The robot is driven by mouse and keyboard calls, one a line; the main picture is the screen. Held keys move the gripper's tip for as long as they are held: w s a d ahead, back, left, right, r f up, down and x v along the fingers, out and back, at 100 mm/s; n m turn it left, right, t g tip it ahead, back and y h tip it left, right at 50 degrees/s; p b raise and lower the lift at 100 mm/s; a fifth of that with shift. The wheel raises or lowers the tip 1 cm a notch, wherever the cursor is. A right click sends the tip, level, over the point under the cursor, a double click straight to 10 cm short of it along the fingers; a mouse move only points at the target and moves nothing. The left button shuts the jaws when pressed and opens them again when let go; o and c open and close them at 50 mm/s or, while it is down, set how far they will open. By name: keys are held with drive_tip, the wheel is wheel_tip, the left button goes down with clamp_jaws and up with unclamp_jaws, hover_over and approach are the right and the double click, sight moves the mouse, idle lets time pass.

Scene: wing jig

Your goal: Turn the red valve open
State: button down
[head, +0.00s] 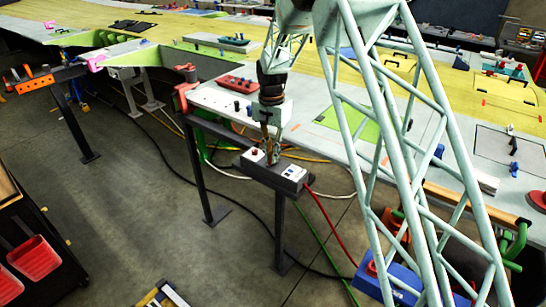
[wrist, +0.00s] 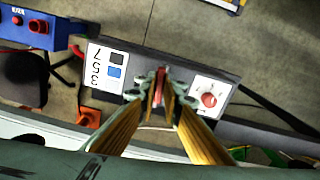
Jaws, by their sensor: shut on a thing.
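The red valve (wrist: 161,86) shows as a narrow red strip between my fingertips in the wrist view. My gripper (wrist: 160,92) is shut on it, with one finger on each side. The valve sits on a dark grey box, between two white panels. In the head view my gripper (head: 271,155) points down onto the top of this box (head: 290,182), and its fingers hide the valve there. How far the valve is turned cannot be told.
A white panel with a red knob (wrist: 208,99) is close to one finger; a panel with switches (wrist: 108,68) is on the other side. A red hose (head: 330,220) runs from the box. The wing surface (head: 320,95) lies behind, and open floor (head: 150,200) at left.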

drive_tip(key=shift+w+a+m, duration=0.1)
drive_tip(key=shift+a+m, duration=0.1)
drive_tip(key=shift+m, duration=0.6)
drive_tip(key=c, duration=2.7)
unclamp_jaws()
drive_tip(key=shift+c, duration=0.2)
wheel_tip(320, 180, up, 12)
